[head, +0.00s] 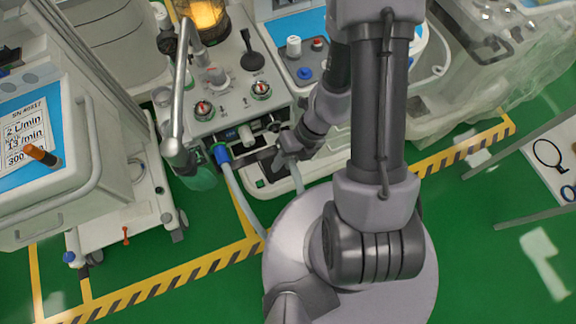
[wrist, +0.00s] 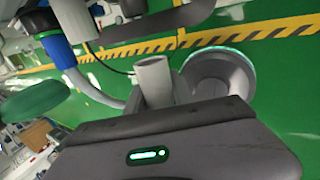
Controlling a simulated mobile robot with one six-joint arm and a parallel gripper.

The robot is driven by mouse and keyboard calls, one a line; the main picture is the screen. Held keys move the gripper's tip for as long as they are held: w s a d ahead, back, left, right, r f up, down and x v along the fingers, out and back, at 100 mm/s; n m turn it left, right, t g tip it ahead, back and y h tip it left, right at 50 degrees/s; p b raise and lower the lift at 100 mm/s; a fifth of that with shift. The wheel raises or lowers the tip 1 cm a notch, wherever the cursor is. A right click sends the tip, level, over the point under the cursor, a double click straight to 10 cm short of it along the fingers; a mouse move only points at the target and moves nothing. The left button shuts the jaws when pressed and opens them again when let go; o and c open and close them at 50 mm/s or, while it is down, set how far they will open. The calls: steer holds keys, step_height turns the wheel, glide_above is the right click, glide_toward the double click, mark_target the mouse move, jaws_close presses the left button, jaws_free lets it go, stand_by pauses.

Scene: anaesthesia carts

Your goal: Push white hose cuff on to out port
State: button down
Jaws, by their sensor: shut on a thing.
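The white hose cuff (head: 246,135) is at the front of the anaesthesia machine, just right of the blue cuff (head: 221,153). It also shows at the top left of the wrist view (wrist: 74,18). My gripper (head: 266,150) reaches in from the right and is shut on the white cuff. A grey finger shows in the wrist view (wrist: 105,35), its end at the cuff. The blue cuff sits left of the white one in the wrist view (wrist: 57,47), with a grey hose running down. The out port's mouth is hidden, so I cannot tell how far the cuff is on.
The machine's panel (head: 222,100) has red and green knobs above the cuffs. A ventilator cart (head: 60,150) stands left. A green bag (head: 198,178) hangs below the metal arm. Green floor with yellow-black tape (head: 160,288) lies in front. A plastic-covered cart (head: 470,90) stands right.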

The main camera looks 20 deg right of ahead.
steer(key=shift+w+p, duration=0.7)
steer(key=shift+w, duration=0.7)
steer(key=shift+w+p, duration=1.35)
steer(key=shift+p, duration=0.05)
stand_by(0.4)
steer(key=c, duration=1)
jaws_free()
steer(key=p+v, duration=0.9)
steer(key=v, duration=0.8)
steer(key=shift+d+r, duration=0.1)
steer(key=shift+r, duration=0.05)
